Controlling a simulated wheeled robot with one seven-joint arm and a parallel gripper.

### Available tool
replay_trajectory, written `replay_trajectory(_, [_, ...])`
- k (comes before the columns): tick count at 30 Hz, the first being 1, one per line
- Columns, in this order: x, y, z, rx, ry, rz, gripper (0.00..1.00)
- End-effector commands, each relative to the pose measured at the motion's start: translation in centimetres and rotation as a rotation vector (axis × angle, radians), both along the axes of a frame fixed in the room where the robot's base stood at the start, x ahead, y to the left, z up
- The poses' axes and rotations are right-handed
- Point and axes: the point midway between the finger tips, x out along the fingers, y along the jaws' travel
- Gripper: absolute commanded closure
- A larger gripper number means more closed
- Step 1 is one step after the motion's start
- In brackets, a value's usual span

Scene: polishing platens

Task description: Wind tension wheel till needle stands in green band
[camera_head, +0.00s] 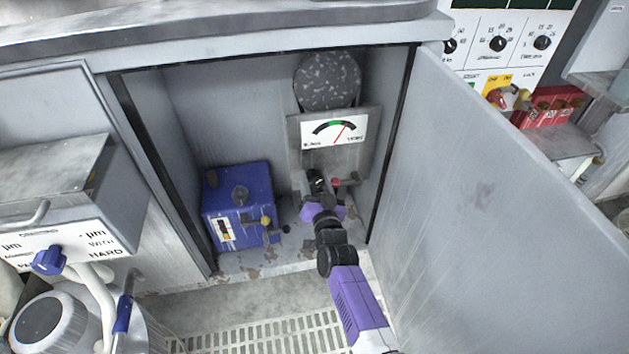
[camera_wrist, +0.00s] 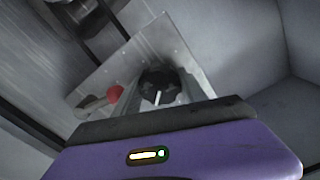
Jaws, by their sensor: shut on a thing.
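The tension gauge (camera_head: 333,131) is a white dial on a grey plate inside the open cabinet. Its red needle (camera_head: 342,133) leans right and stands just right of the green band (camera_head: 336,123). The tension wheel (camera_wrist: 157,82) is a black lobed knob with a white mark, seen in the wrist view below the plate. My gripper (camera_head: 316,184) reaches into the cabinet under the gauge and is shut on the wheel. In the head view my gripper largely hides the wheel; the finger contact is not clear in the wrist view.
A red-knobbed lever (camera_head: 337,182) sits close right of my gripper; it also shows in the wrist view (camera_wrist: 114,94). A blue box (camera_head: 238,207) with a small tap stands left. A speckled grey roller (camera_head: 327,80) is above the gauge. The open door (camera_head: 490,190) borders the right.

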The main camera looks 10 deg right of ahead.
Motion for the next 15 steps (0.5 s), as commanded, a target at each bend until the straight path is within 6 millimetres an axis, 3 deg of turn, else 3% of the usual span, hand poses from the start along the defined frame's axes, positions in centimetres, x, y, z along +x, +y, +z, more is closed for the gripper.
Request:
replay_trajectory(6, [-0.04, 0.0, -0.09, 0.001, 0.001, 0.0, 0.91])
replay_trajectory(7, [-0.04, -0.01, -0.08, 0.001, 0.001, 0.0, 0.49])
replay_trajectory(10, [-0.03, 0.0, -0.08, 0.001, 0.001, 0.0, 0.29])
replay_trajectory(15, [-0.02, -0.02, -0.05, 0.002, 0.0, -0.001, 0.29])
